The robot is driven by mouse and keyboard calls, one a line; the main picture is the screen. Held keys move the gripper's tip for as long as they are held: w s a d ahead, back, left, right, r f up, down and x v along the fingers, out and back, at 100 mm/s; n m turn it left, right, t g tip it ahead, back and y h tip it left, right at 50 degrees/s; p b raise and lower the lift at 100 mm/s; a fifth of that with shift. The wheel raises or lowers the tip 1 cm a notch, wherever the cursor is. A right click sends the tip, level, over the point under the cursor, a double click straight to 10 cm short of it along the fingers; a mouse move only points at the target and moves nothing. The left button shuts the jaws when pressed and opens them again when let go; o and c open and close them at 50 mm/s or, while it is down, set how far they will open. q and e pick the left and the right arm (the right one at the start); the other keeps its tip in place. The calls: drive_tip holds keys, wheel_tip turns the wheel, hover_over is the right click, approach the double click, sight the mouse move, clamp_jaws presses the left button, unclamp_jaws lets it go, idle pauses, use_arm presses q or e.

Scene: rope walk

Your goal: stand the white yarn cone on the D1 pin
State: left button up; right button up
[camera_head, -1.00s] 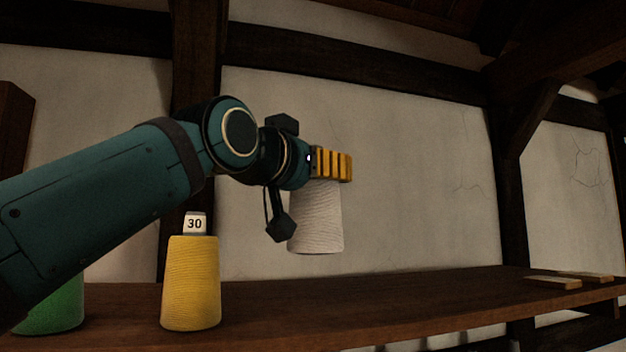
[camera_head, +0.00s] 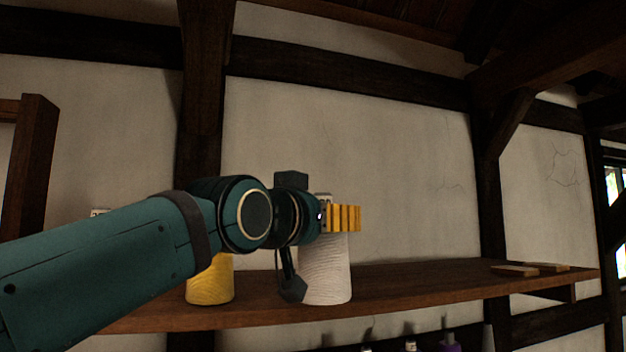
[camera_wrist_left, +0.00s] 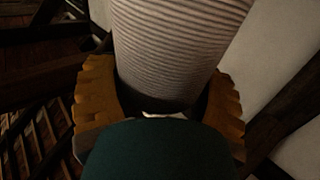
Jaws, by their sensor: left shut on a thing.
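The white yarn cone (camera_head: 327,280) is upright in the head view. My left gripper (camera_head: 343,218) is shut around its upper part, with the orange fingers across it. In the left wrist view, the ribbed white cone (camera_wrist_left: 180,45) sits between the two orange fingers. The cone's base overlaps the front edge of the wooden shelf (camera_head: 420,282); I cannot tell whether it touches the shelf or hangs in front of it. No pin marked D1 can be made out. My right gripper is not in view.
A yellow cone (camera_head: 210,282) stands on the shelf to the left, partly hidden by my left arm. Thin wooden slats (camera_head: 515,270) lie at the shelf's right end. Between them and the white cone the shelf is clear. A purple item (camera_head: 448,343) shows below.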

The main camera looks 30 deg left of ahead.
use_arm(q)
drive_tip(key=w+d+f, duration=0.3)
drive_tip(key=w+f, duration=0.1)
drive_tip(key=f, duration=1.3)
drive_tip(key=w+d+f, duration=0.3)
drive_tip(key=w+f, duration=0.1)
drive_tip(key=f, duration=1.3)
drive_tip(key=w+d+f, duration=0.3)
drive_tip(key=w+f, duration=0.1)
drive_tip(key=f, duration=1.4)
drive_tip(key=shift+w+h, duration=0.3)
drive_tip(key=shift+w, duration=0.05)
